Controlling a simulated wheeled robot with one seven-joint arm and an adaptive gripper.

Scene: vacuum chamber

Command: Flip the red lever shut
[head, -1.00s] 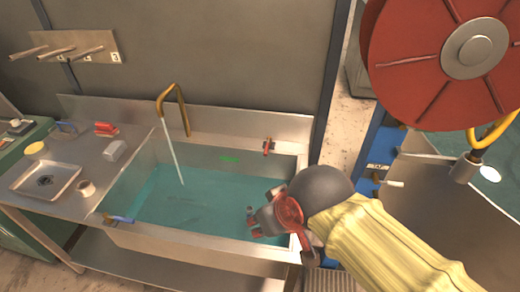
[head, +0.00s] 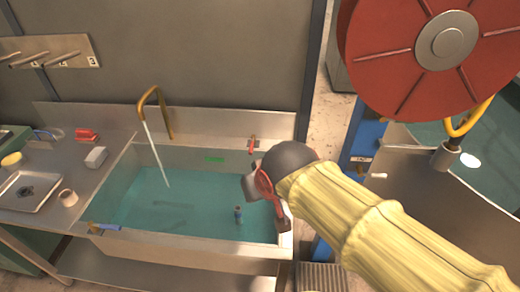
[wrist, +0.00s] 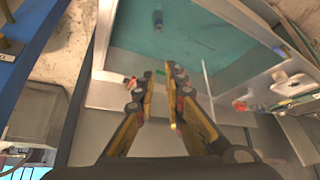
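The red lever (head: 252,144) is on a small valve at the back right of the sink, against the splashback. In the head view its handle looks roughly upright. A small red part beside my left fingertip in the wrist view (wrist: 129,82) appears to be the same lever. My gripper (wrist: 156,84) is open, with its two fingers apart and nothing between them. In the head view my gripper (head: 250,187) is over the right side of the sink, below and in front of the lever, partly hidden by my wrist. I cannot tell whether a fingertip touches the lever.
The sink (head: 165,243) holds teal water, with a small bottle (head: 238,215) in it. A brass faucet (head: 155,100) runs at the back. A blue-handled valve (head: 105,227) is at the front left. A large red reel (head: 420,50) hangs at the right, above my arm.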

